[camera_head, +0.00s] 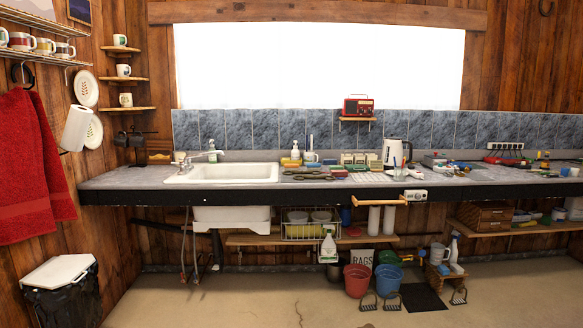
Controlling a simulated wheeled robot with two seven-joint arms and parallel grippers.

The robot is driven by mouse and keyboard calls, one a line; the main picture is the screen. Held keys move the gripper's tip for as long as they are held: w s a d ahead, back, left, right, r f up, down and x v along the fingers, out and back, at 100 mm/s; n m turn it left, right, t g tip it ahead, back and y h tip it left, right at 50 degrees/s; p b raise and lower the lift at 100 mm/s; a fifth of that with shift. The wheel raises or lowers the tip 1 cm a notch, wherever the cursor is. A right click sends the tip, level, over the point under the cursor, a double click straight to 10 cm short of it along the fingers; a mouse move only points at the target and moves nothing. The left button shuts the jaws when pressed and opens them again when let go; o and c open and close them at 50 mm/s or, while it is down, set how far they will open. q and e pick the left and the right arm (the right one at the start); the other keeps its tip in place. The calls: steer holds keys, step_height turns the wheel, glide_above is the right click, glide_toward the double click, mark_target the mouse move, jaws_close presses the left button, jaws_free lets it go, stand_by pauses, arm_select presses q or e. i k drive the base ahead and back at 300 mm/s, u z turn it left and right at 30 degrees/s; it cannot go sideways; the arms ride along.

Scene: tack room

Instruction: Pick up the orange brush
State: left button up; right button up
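I cannot pick out the orange brush for certain at this distance. A small orange-brown item (159,158) stands against the wall at the left end of the counter (130,179), left of the sink. A small orange item (574,171) lies near the counter's right end. Many small coloured items lie between the sink and the kettle, too small to tell apart. Neither of my grippers is in view.
A white sink (235,174) is set in the counter. A kettle (396,152) stands right of centre. A red bucket (357,280) and a blue bucket (388,279) stand on the floor below. A bin (62,272) is at the left. The near floor is mostly clear.

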mark_target(288, 166)
steer(key=u, duration=0.05)
steer(key=i, duration=1.65)
steer(key=u, duration=0.2)
steer(key=i, duration=2.25)
steer(key=u, duration=0.2)
